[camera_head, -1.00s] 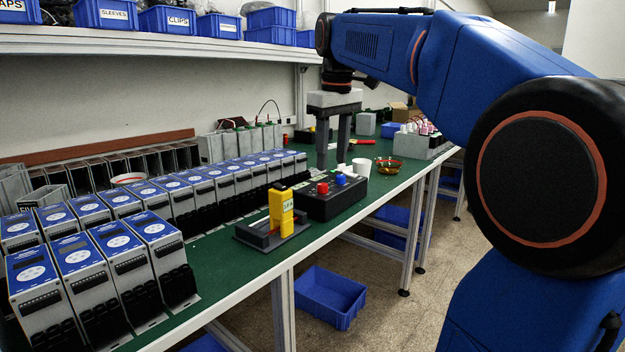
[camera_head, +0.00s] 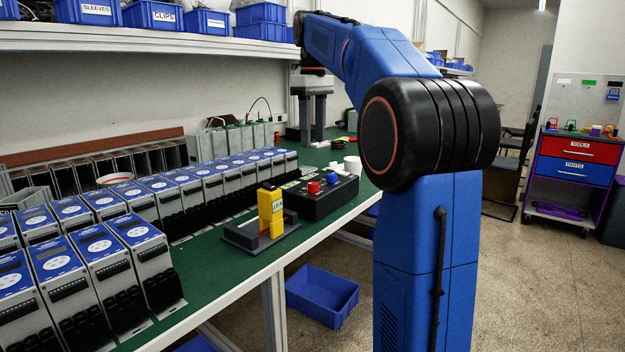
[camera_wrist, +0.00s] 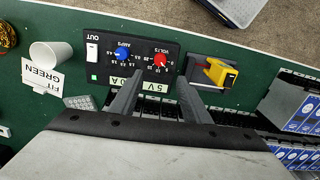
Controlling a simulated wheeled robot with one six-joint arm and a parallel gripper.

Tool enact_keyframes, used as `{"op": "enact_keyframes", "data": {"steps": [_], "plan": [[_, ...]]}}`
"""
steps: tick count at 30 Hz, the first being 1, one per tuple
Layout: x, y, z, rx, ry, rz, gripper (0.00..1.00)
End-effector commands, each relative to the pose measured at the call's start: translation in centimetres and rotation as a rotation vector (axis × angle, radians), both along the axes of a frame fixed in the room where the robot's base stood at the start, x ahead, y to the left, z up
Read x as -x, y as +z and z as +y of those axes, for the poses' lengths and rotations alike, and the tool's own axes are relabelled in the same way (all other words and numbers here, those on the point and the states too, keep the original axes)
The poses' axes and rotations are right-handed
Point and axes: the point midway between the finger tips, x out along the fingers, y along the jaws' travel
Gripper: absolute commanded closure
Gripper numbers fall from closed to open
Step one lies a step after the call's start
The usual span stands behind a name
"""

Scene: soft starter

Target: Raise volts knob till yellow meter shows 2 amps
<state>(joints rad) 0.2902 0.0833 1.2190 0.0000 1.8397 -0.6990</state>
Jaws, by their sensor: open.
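The black power supply (camera_head: 318,199) stands on the green bench. In the wrist view, its red knob (camera_wrist: 160,61), marked VOLTS, and blue knob (camera_wrist: 121,53), marked AMPS, face the camera. A white OUT switch (camera_wrist: 92,52) sits at one end. The yellow meter (camera_head: 270,207) stands upright in a grey cradle beside the supply and also shows in the wrist view (camera_wrist: 220,73); its reading is too small to trust. My gripper (camera_head: 312,136) is open and empty, beyond the supply in the head view. In the wrist view its fingers (camera_wrist: 155,100) point toward the supply, apart from the red knob.
Rows of blue-topped soft starters (camera_head: 100,250) fill the bench left of the meter. A blue bin (camera_head: 322,296) is on the floor. A shelf of bins (camera_head: 150,38) hangs above.

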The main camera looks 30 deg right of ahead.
Motion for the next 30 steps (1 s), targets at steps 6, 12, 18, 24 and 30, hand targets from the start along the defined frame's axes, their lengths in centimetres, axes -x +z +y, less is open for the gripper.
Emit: {"op": "enact_keyframes", "data": {"steps": [6,12,18,24,30], "plan": [[0.1,-3.9,0.0,0.0,0.0,0.002,0.57],[0.1,-7.4,0.1,-0.001,0.0,0.001,0.57],[0.1,-10.6,0.0,-0.001,0.0,0.003,0.57],[0.1,-12.5,0.0,0.0,0.0,0.0,0.57],[0.1,-13.0,0.0,0.0,0.0,0.0,0.57]]}}
